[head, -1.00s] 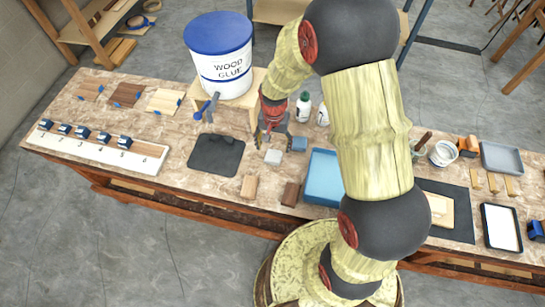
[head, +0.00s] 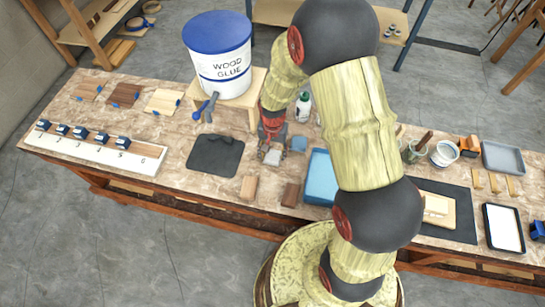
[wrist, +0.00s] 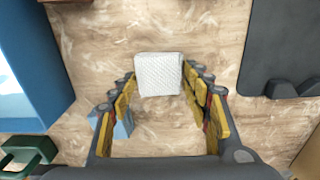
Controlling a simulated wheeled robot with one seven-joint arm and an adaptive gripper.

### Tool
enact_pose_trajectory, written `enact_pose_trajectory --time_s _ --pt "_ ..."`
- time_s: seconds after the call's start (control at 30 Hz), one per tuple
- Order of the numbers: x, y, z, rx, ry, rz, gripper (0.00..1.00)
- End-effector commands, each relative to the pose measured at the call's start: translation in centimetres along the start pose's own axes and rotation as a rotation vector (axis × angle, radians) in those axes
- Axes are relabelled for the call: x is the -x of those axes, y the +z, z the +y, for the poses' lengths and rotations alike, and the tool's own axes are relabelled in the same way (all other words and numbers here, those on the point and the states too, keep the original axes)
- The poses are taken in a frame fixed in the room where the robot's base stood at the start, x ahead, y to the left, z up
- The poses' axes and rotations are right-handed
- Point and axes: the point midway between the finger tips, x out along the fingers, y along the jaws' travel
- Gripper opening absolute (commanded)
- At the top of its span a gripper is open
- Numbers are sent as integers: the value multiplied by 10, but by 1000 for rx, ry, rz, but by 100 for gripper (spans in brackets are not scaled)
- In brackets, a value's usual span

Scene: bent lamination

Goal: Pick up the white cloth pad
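The white cloth pad (wrist: 159,74) lies flat on the bench, a small white textured square. In the wrist view it sits between and just beyond the tips of my gripper (wrist: 159,80), whose fingers are spread wide. In the head view the pad (head: 273,157) shows just under my gripper (head: 272,148), partly covered by the fingers. My gripper is open and holds nothing. I cannot tell how high the fingertips are above the bench.
A blue block (wrist: 124,124) sits beside the left finger. A blue tray (head: 322,178) lies to the right in the head view, and a dark mat (head: 215,153) to the left. A white bottle (head: 303,108) and the wood glue bucket (head: 220,60) stand behind.

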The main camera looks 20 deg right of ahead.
Motion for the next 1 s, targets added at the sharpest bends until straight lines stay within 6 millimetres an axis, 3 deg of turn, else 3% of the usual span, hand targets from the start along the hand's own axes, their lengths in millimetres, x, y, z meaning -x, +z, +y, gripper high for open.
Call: enact_pose_trajectory --time_s 0.3,0.63,0.9,1.0 --pt "0 0 0 0 0 0 29" --pt "4 0 0 0 0 1 29" --pt "36 -1 0 0 -2 3 29" --pt "50 8 11 0 -2 3 29"
